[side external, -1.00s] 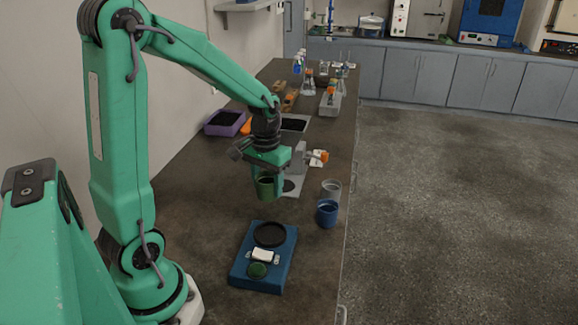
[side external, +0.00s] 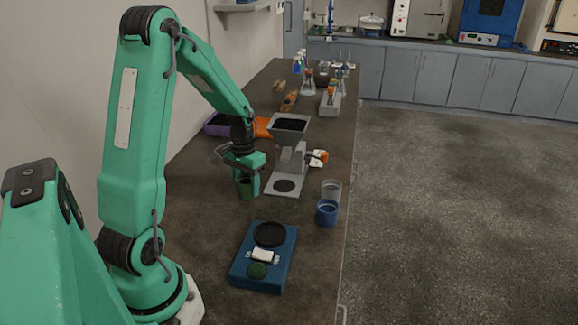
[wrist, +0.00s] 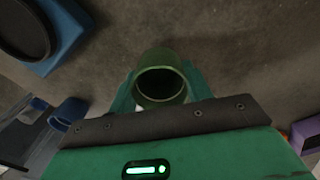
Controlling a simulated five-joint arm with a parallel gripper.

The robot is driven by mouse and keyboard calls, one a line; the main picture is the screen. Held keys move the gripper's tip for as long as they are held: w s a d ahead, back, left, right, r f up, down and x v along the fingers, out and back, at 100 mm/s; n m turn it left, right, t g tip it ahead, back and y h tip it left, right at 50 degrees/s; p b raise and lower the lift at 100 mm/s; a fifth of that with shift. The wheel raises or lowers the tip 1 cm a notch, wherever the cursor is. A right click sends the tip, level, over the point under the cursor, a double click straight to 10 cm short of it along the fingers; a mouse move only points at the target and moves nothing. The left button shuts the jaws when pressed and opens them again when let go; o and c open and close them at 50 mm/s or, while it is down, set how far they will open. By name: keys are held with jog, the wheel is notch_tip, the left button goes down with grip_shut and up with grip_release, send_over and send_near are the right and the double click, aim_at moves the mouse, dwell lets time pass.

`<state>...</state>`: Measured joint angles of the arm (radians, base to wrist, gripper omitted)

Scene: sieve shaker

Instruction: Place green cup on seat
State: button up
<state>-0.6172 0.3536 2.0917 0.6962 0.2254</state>
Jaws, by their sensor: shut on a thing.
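The green cup (side external: 245,189) is held upright between the fingers of my gripper (side external: 247,180). The wrist view looks into the open mouth of the cup (wrist: 160,84), with a green finger on each side. The blue device (side external: 283,265) stands nearer the camera and to the right of the cup, with a round black seat (side external: 270,234) on its far part. The grey hopper stand (side external: 291,158) is right of my gripper; a dark round spot (side external: 285,186) lies on its base plate. Whether the cup's bottom touches the bench cannot be told.
A blue cup (side external: 326,213) and a clear grey cup (side external: 331,190) stand near the bench's right edge. A purple tray (side external: 217,125) and an orange item (side external: 262,127) are behind my gripper. Bench between cup and blue device is clear.

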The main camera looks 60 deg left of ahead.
aim_at(247, 194)
jog(key=shift+f, duration=0.15)
jog(key=shift+f, duration=1.85)
jog(key=shift+f, duration=0.15)
jog(key=o, duration=1.1)
notch_tip(247, 194, up, 12)
jog(key=shift+r, duration=0.2)
